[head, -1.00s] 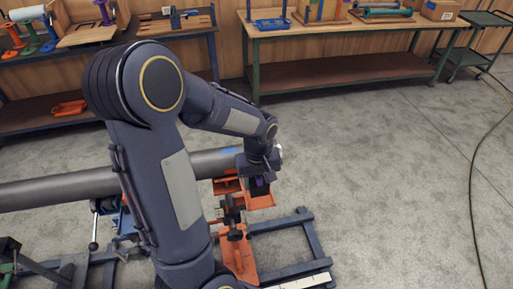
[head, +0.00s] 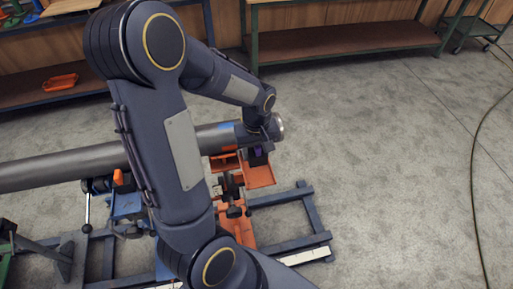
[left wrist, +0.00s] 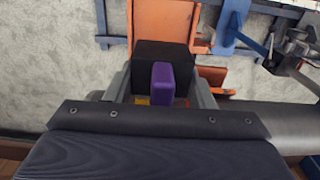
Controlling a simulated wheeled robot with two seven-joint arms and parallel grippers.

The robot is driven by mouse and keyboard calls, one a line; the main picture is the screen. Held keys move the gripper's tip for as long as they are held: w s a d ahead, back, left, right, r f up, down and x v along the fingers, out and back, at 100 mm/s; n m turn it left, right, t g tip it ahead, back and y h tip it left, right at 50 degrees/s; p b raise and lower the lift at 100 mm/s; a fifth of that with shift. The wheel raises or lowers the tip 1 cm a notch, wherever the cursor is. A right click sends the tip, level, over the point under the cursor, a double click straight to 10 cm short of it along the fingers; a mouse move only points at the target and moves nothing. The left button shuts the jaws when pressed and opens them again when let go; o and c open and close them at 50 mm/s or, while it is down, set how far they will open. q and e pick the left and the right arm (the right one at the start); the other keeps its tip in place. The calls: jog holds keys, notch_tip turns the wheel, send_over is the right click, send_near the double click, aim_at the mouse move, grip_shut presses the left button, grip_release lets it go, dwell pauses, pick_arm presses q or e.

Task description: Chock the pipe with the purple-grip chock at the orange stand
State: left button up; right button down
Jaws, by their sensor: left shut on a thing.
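The grey pipe (head: 70,168) lies across the left of the head view, with its flanged end (head: 277,127) above the orange stand (head: 261,177). The chock, a black block (left wrist: 165,53) with a purple grip (left wrist: 163,82), is between the fingers of my left gripper (left wrist: 163,92), which is shut on it. In the head view the chock's purple grip (head: 257,151) shows beside the pipe, over the orange stand's tray. In the left wrist view the pipe (left wrist: 275,115) runs off to the right. Whether the chock touches pipe or tray is unclear. My right gripper is not in view.
A blue stand (head: 128,206) supports the pipe further left. Dark blue floor rails (head: 314,222) lie under the stands. Workbenches (head: 345,43) line the back wall, and an orange tray (head: 60,82) sits on a lower shelf. Grey floor at right is clear, apart from a cable (head: 473,170).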

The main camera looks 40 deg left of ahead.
pick_arm(q)
jog(key=shift+f+b, duration=1.7)
jog(key=shift+f, duration=0.8)
jog(key=shift+w+a, duration=0.8)
jog(key=shift+a, duration=0.2)
jog(key=o, duration=1.2)
jog(key=shift+c, duration=0.2)
jog(key=shift+r, duration=0.1)
jog(key=shift+s+d+r+p, duration=0.1)
jog(key=shift+d+r+p, duration=0.05)
jog(key=shift+r+p, duration=0.9)
jog(key=shift+s+d+r+p, duration=0.1)
jog(key=shift+r+p, duration=0.7)
jog(key=shift+r, duration=0.4)
jog(key=shift+s+d+r+p, duration=0.1)
jog(key=shift+d+r+p, duration=0.05)
jog(key=shift+r+p, duration=0.9)
jog(key=shift+r, duration=0.1)
